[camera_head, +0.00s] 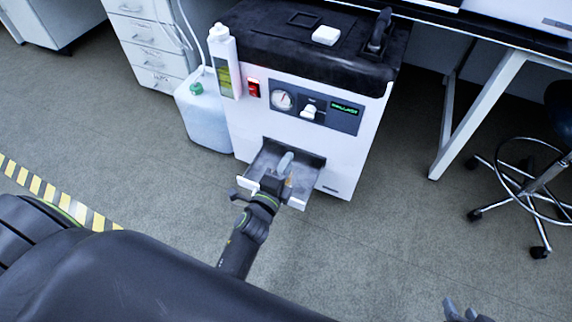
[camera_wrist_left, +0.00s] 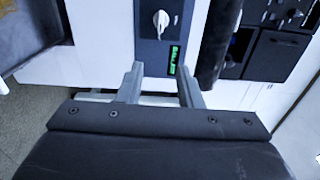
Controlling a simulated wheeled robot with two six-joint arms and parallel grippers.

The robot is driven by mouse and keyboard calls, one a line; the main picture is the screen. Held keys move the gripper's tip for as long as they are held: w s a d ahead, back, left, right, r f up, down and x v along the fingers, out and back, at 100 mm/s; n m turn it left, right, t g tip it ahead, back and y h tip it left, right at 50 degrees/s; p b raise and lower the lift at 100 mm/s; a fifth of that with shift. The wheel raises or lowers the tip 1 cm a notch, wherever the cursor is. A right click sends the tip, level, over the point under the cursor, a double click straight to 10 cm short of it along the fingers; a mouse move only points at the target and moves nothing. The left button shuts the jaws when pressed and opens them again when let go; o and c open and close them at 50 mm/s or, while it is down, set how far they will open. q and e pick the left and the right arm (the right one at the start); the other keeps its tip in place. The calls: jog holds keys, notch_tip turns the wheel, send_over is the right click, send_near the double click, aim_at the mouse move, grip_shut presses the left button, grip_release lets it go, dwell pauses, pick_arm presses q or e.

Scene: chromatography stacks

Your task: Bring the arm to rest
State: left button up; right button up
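My left arm reaches from the bottom of the head view to the pulled-out tray (camera_head: 298,200) low on the front of a white machine (camera_head: 345,155). My left gripper (camera_head: 275,182) is over this tray. In the left wrist view, its two fingers (camera_wrist_left: 160,88) stand apart with nothing between them, facing the machine's front. A pale grey-green cylinder (camera_head: 286,160) shows just beyond the gripper in the head view; I cannot tell whether it is touched. My right gripper (camera_head: 464,310) shows only its fingertips at the bottom edge, apart and empty.
The machine's panel has a gauge (camera_head: 283,100), a knob (camera_head: 309,111) and a green display (camera_head: 345,108). A jug (camera_head: 205,115) stands at its left. A desk leg (camera_head: 480,115) and a wheeled stool (camera_head: 535,185) are at the right. The floor between is clear.

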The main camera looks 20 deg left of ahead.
pick_arm(q)
jog(key=shift+a, duration=0.1)
dwell(0.3)
